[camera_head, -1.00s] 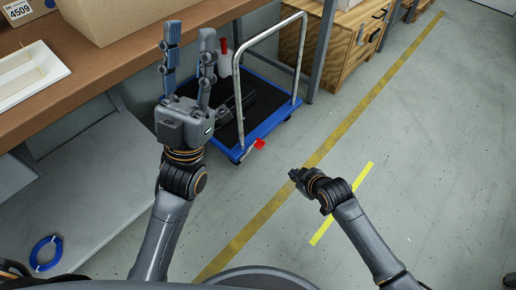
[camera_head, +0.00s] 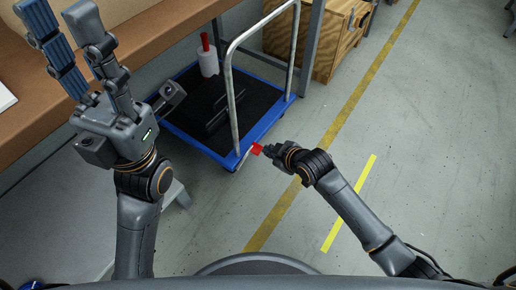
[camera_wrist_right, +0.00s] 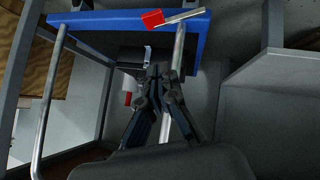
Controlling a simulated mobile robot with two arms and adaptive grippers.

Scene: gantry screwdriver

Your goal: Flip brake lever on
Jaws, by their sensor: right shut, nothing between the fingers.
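The brake lever is a thin metal bar with a red tip (camera_head: 256,149), at the near corner of the blue-edged cart (camera_head: 215,156). In the right wrist view, the red tip (camera_wrist_right: 152,18) and its metal bar show at the top, along the blue edge of the cart (camera_wrist_right: 110,22). My right gripper (camera_head: 268,150) is shut and empty, right beside the red tip in the head view; I cannot tell if they touch. Its closed fingers (camera_wrist_right: 158,72) show in the right wrist view, with the lever beyond them. My left gripper (camera_head: 62,30) is open and empty, above the workbench edge.
The cart carries a grey tool (camera_head: 222,112) and a white cylinder with a red top (camera_head: 208,60). Its metal handle (camera_head: 233,95) rises near the right gripper. A brown workbench (camera_head: 150,50) stands at left, a wooden cabinet (camera_head: 320,45) behind. The floor at right is clear.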

